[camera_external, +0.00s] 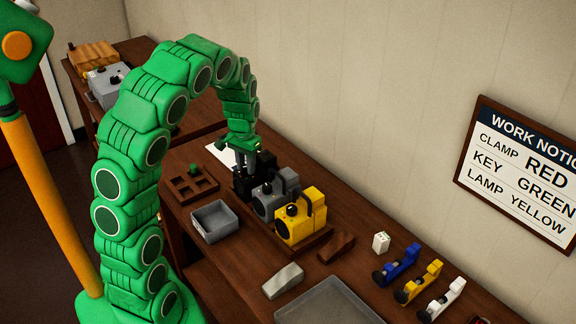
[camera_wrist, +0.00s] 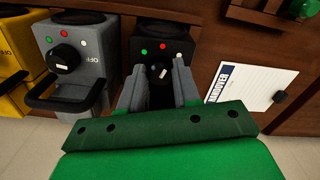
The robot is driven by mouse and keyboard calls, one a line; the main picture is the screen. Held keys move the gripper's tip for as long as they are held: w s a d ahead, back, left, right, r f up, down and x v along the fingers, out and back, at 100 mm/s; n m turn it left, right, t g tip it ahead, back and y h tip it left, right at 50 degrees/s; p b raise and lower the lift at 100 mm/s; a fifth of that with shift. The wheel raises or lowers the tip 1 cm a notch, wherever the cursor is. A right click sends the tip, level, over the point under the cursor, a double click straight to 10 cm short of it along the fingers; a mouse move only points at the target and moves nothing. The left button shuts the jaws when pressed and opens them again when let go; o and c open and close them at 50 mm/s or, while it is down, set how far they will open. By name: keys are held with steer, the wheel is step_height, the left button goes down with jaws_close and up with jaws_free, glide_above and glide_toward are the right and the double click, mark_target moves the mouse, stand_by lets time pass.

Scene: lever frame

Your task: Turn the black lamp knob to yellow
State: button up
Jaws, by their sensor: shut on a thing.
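The black lamp (camera_wrist: 166,30) stands at the end of a row, with red, green and white dots on its face. Its black knob (camera_wrist: 162,71) bears a white pointer mark, tilted slightly to the right of straight up in the wrist view. My gripper (camera_wrist: 159,76) has its two grey fingers on either side of this knob, shut on it. No yellow dot shows on the face; the fingers hide part of it. In the external view the black lamp (camera_external: 240,186) is partly hidden below my gripper (camera_external: 254,163).
A grey lamp (camera_external: 267,203) and yellow lamp (camera_external: 294,229) stand close beside it. A grey bin (camera_external: 214,238), a divided wooden tray (camera_external: 176,196) and several small clamps lie around. A wall notice (camera_external: 521,172) reads clamp red, key green, lamp yellow.

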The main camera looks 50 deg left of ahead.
steer(key=shift+n, duration=1.2)
steer(key=o, duration=0.8)
steer(key=shift+r, duration=3.9)
